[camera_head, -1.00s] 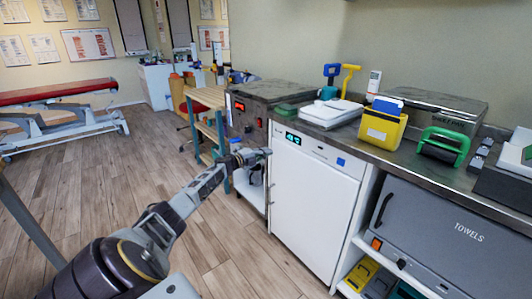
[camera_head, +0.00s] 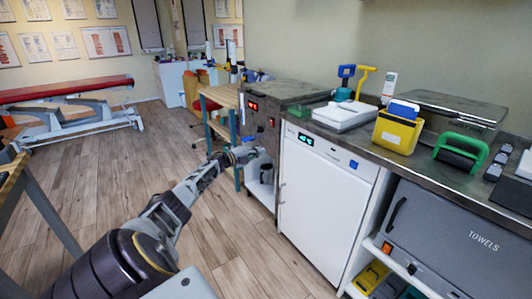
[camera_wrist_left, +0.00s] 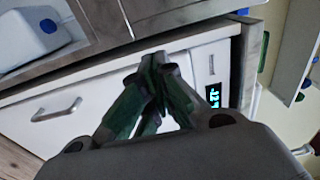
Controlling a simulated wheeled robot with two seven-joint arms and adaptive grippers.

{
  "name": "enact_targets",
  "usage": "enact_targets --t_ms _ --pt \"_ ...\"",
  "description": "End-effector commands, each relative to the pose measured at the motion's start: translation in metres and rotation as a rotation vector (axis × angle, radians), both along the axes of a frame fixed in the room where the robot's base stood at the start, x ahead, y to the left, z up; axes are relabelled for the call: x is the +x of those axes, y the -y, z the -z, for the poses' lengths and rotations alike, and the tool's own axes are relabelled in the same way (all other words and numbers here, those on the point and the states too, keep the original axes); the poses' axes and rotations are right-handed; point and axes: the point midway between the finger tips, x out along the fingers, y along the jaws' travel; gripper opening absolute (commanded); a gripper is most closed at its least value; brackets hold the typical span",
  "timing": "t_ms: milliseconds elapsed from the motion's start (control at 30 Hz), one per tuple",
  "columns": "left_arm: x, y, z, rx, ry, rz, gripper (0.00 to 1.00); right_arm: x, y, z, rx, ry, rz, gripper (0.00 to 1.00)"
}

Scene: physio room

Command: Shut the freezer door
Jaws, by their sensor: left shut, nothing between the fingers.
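The white freezer (camera_head: 325,205) stands under the counter in the head view, with a lit display (camera_head: 306,140) at its top left and a small handle at its left edge. Its door looks flush or nearly flush with the front; I cannot tell if it is fully shut. My left gripper (camera_head: 262,154) is just left of the freezer's upper left edge, shut and empty. In the left wrist view, the closed fingers (camera_wrist_left: 156,62) overlap the white freezer front (camera_wrist_left: 100,95), with the handle (camera_wrist_left: 57,109) and lit display (camera_wrist_left: 214,96) showing. Contact cannot be told. My right gripper is out of view.
A grey towel cabinet (camera_head: 450,240) is right of the freezer. The counter (camera_head: 400,157) holds a yellow container (camera_head: 397,132) and a green-handled roller (camera_head: 461,152). A wooden shelf unit (camera_head: 222,97) stands behind my gripper. Open floor (camera_head: 110,190) lies to the left.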

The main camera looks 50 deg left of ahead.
Motion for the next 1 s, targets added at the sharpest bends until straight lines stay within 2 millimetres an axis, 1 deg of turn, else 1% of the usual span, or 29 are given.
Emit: enact_targets --t_ms 100,300,667,833,1000 --pt "-0.005 -0.0071 0.0002 0.0 0.0 -0.001 0.0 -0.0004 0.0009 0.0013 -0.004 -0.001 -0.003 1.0" --pt "-0.0082 -0.0109 0.0002 0.0 0.0 0.0 0.0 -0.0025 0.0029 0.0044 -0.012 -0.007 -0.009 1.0" --pt "-0.0081 -0.0108 0.0002 0.0 0.0 0.0 0.0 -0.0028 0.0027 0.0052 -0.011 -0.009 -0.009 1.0" --pt "-0.0079 -0.0104 0.0005 0.0 0.0 0.0 0.0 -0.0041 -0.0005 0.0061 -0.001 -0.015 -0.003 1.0" --pt "-0.0032 -0.0028 0.0064 -0.009 -0.005 -0.007 0.0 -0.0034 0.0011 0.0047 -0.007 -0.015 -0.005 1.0"
